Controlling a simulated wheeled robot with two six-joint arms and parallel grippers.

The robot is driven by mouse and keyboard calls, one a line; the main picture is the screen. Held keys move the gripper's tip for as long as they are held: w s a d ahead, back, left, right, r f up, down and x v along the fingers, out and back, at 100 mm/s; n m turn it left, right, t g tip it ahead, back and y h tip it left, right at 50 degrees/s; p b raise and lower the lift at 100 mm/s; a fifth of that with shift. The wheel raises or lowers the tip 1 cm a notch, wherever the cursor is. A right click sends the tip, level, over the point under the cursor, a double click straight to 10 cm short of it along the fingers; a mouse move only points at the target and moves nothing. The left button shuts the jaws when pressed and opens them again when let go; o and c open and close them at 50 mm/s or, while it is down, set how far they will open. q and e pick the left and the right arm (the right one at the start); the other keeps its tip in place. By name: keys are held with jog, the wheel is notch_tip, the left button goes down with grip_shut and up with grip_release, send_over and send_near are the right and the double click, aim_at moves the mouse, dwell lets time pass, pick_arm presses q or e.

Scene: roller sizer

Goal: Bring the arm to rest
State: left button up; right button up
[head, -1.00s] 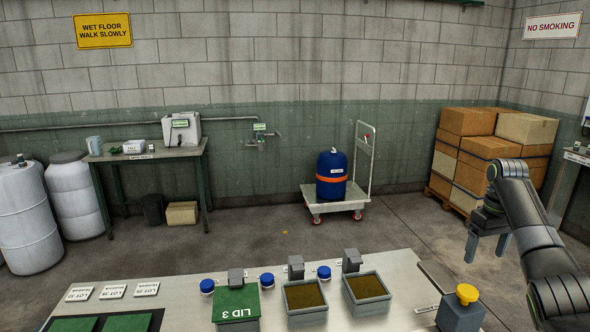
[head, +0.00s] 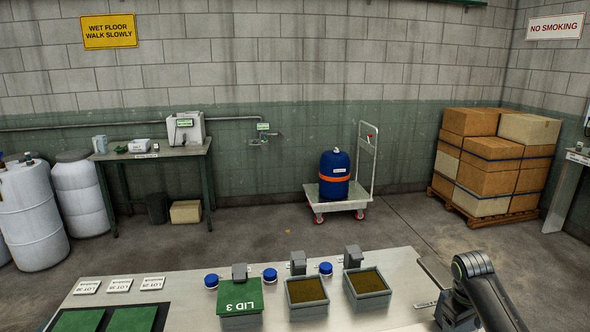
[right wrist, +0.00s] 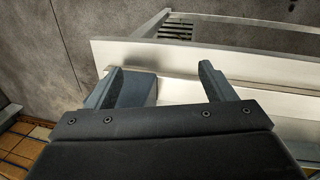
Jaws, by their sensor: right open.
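My right arm (head: 478,285) comes in at the lower right of the head view, bent low beside the right end of the bench. Its gripper is hidden from the head view. In the right wrist view the right gripper (right wrist: 160,82) is open, with its two fingers apart and nothing between them. Past the fingers I see a pale bench edge and a grey block. My left arm and gripper are not in view.
The metal bench (head: 398,262) holds a box under the green LID 3 (head: 240,294), two open bins of brown material (head: 307,291), blue caps (head: 270,274) and lot cards (head: 120,285). A cart with a blue drum (head: 334,175) and stacked cartons (head: 490,160) stand behind.

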jog(key=s+a+f+t, duration=0.1)
jog(key=s+a+f, duration=0.3)
jog(key=s+f, duration=0.3)
jog(key=s+a+f, duration=0.4)
jog(key=s+a, duration=0.1)
jog(key=s, duration=0.3)
jog(key=s+a+r+m+t, duration=0.1)
jog(key=s+a+r, duration=0.15)
jog(key=s, duration=0.65)
jog(key=s+a+r+m+t, duration=0.15)
jog(key=s+a, duration=0.25)
jog(key=s, duration=0.6)
notch_tip(320, 180, down, 24)
jog(key=d+g, duration=0.1)
jog(key=d, duration=0.1)
jog(key=s+a+f+g+y, duration=0.1)
jog(key=s+f, duration=1.4)
jog(key=f, duration=0.1)
jog(key=shift+a+f, duration=0.2)
jog(key=shift+a, duration=0.1)
jog(key=shift+s+g, duration=0.1)
jog(key=shift+g, duration=0.15)
